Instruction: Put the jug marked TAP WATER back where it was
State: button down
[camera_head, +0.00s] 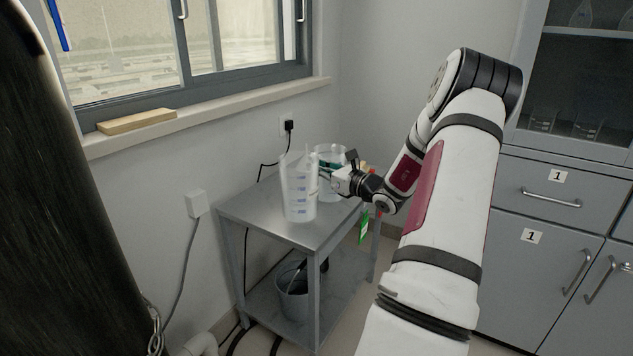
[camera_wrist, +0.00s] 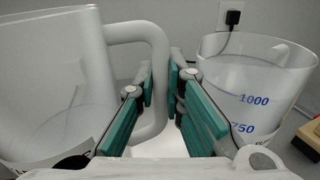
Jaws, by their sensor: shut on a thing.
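A translucent white jug (camera_head: 299,192) with blue scale marks is at the front of a small grey metal table (camera_head: 262,219). It looks upright; I cannot tell whether its base touches the tabletop. In the wrist view this jug (camera_wrist: 60,75) fills the left side, and its handle runs between the green fingers of my gripper (camera_wrist: 161,80). My gripper (camera_head: 330,170) is shut on the handle, from the jug's right side. Part of a label shows low on the jug, but its words are not readable.
A second clear vessel (camera_head: 332,184), marked 1000 and 750 in the wrist view (camera_wrist: 254,78), stands close behind and right of the jug. A green tag (camera_head: 364,227) hangs at the table's right side. A bucket (camera_head: 293,291) sits on the lower shelf. The tabletop's left part is clear.

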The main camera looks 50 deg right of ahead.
jog(key=shift+w+d, duration=0.25)
jog(key=shift+f+b, duration=1.05)
jog(key=shift+f, duration=0.65)
jog(key=shift+f, duration=0.15)
jog(key=c, duration=1.7)
grip_release()
